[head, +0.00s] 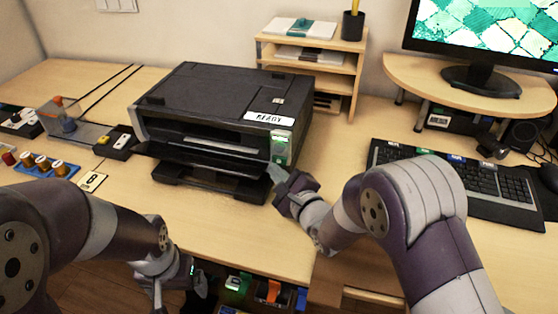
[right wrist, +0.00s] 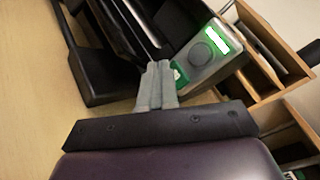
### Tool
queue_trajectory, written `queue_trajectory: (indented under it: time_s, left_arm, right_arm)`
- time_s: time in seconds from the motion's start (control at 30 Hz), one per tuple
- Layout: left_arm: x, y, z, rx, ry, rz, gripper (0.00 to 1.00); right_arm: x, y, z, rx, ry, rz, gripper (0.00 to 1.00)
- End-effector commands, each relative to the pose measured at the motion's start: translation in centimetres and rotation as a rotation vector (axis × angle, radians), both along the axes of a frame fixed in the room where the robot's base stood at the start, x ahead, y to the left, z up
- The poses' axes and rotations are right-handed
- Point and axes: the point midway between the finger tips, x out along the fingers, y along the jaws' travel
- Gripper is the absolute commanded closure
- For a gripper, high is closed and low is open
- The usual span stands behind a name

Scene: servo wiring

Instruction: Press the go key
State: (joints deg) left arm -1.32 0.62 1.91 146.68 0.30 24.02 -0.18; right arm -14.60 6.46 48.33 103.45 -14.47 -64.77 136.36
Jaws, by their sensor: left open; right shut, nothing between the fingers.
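The black printer (head: 215,110) stands on the desk with a sign reading READY on top. Its grey front panel (head: 281,146) has a lit green display; in the right wrist view, the panel (right wrist: 205,62) shows a white-lit display, a round dark button (right wrist: 201,54) and a green key with a white mark (right wrist: 180,75) at its lower end. My right gripper (head: 275,172) is shut and empty, its fingertips (right wrist: 160,66) right beside the green key, partly covering it. I cannot tell whether they touch. My left gripper (head: 178,284) is open and empty, low before the desk's front edge.
A wooden shelf (head: 312,62) stands behind the printer. A keyboard (head: 455,180) and monitor (head: 480,40) are on the right. A servo rig (head: 75,128), spools (head: 42,163) and a small card (head: 92,181) lie on the left. The desk before the printer is clear.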

Motion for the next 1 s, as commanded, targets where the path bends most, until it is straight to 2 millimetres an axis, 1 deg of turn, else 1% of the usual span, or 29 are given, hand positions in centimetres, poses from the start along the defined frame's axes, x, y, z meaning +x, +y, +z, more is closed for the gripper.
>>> queue_trajectory:
  time_s: [0.37, 0.63, 1.0]
  left_arm:
    - [0.00, 0.00, 0.01, 0.000, 0.000, 0.000, 0.11]
    - [0.00, 0.00, 0.14, 0.000, 0.000, 0.000, 0.11]
    - [-0.01, 0.00, 0.13, 0.000, 0.000, 0.000, 0.11]
  right_arm:
    - [0.02, -0.01, 0.01, 0.000, 0.000, 0.000, 1.00]
    - [0.77, -0.28, 0.04, 0.001, 0.000, -0.001, 1.00]
    - [0.84, -0.28, 0.02, 0.000, 0.000, 0.000, 1.00]
